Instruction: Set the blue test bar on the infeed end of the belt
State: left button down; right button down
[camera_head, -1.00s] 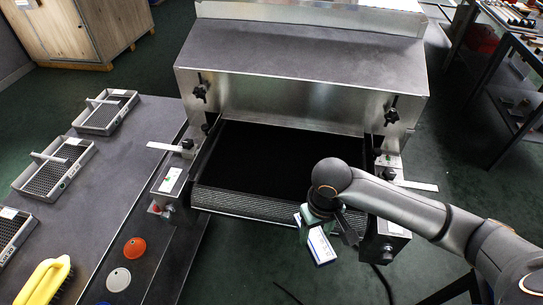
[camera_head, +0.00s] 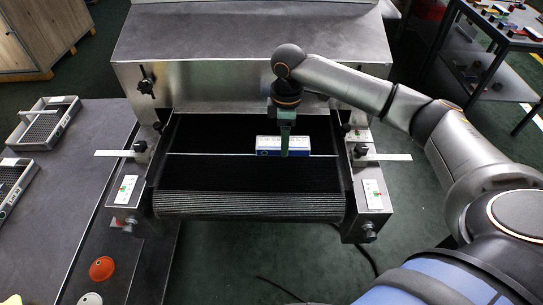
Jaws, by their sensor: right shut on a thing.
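The blue test bar (camera_head: 268,151) has a white marked label on the side facing me and a blue edge and ends. My right gripper (camera_head: 285,145) reaches down from above and is shut across the middle of the bar, hiding that part. The bar is level and lies crosswise, right of centre over the black belt (camera_head: 215,178), close to the thin white line across it. I cannot tell whether the bar touches the belt. The belt's near end is a ribbed grey roller edge (camera_head: 250,205). My left gripper is out of view.
The metal dryer hood (camera_head: 250,50) stands behind the belt. Side blocks with white panels (camera_head: 373,194) and flat metal arms (camera_head: 385,157) flank the belt. The belt's left part is clear.

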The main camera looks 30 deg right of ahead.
aim_at(283, 166)
notch_tip(283, 166, down, 7)
jog(key=shift+r, duration=0.2)
dwell(0.3)
jog(key=shift+c, duration=0.9)
grip_release()
jog(key=shift+f, duration=0.15)
notch_tip(283, 166, up, 12)
jog(key=shift+r+p, duration=0.15)
jog(key=shift+p, duration=0.15)
